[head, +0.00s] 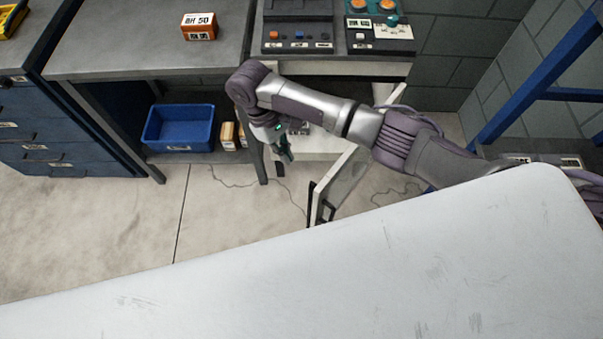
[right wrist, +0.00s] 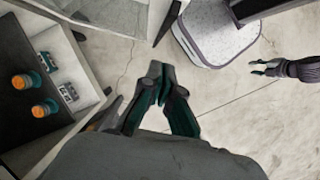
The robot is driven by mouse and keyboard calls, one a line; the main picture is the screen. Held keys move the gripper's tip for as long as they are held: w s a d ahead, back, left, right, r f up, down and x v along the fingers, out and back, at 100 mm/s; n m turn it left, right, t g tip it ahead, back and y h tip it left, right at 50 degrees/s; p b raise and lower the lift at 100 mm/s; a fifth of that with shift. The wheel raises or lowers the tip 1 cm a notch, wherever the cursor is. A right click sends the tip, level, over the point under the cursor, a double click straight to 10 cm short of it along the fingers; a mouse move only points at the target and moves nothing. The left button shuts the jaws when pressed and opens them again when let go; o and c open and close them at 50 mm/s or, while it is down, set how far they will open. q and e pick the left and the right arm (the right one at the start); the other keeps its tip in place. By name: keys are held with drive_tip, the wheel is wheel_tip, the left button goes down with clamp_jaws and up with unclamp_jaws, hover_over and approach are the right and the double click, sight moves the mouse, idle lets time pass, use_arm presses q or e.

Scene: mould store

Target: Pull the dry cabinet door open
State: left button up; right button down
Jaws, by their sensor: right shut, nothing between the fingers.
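The dry cabinet (head: 365,69) is white and stands under the devices at the top centre of the head view. Its pale-framed door (head: 350,178) stands swung out from the front, with a dark handle (head: 328,212) at its near edge. My right gripper (head: 286,156) is shut and empty, left of the door and apart from it, by the cabinet's open front. Its closed fingers also show in the right wrist view (right wrist: 162,82). My left gripper (right wrist: 252,67) shows only in the right wrist view, at right, with its fingers apart. My right forearm hides part of the cabinet.
A grey workbench (head: 140,45) with a blue bin (head: 180,127) beneath stands left of the cabinet. A blue drawer unit (head: 50,140) is at far left. Blue frame posts (head: 545,75) stand at right. The concrete floor (head: 225,215) left of the door is clear.

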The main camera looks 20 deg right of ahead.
drive_tip(key=s+d+f+p, duration=0.3)
drive_tip(key=s+f, duration=0.3)
drive_tip(key=f, duration=0.3)
drive_tip(key=shift+d, duration=0.7)
drive_tip(key=shift+s+r, duration=0.1)
